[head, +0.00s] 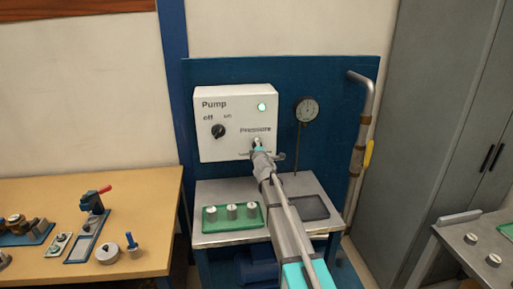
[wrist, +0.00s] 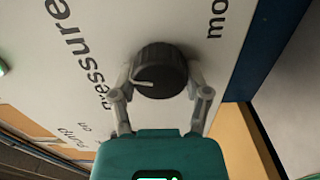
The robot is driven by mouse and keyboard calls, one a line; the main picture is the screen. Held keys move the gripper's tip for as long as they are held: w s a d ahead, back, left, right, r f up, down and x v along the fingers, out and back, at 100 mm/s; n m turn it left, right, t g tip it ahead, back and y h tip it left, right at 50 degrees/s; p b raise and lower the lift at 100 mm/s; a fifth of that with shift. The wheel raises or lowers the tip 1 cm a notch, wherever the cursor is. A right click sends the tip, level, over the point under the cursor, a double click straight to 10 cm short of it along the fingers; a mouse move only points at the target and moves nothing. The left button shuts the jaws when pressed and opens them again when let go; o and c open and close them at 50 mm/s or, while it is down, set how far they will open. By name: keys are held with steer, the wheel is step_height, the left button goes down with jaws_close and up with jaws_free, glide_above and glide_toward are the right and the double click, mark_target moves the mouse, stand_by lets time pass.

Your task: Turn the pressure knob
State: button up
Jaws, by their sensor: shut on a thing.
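The pressure knob (wrist: 158,70) is a round black dial with a white pointer line, on the white pump panel (head: 225,165). In the wrist view its pointer lies toward the left, on the side of the "Pressure" lettering. My gripper (wrist: 160,80) is shut on the knob, with one grey finger at each side of it. In the head view my gripper (head: 257,146) reaches the panel just under the "Pressure" label and hides most of the knob. The pressure gauge (head: 307,109) hangs to the right of the panel; its reading is too small to tell.
Below is a metal bench (head: 221,188) with a green tray (head: 211,224) of several weights. A pipe with a yellow handle (head: 368,154) stands at right.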

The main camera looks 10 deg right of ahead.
stand_by(0.4)
steer(key=o, duration=1.1)
steer(key=shift+o, duration=0.2)
steer(key=shift+s, duration=0.15)
steer(key=s, duration=1.1)
steer(key=shift+s, duration=0.35)
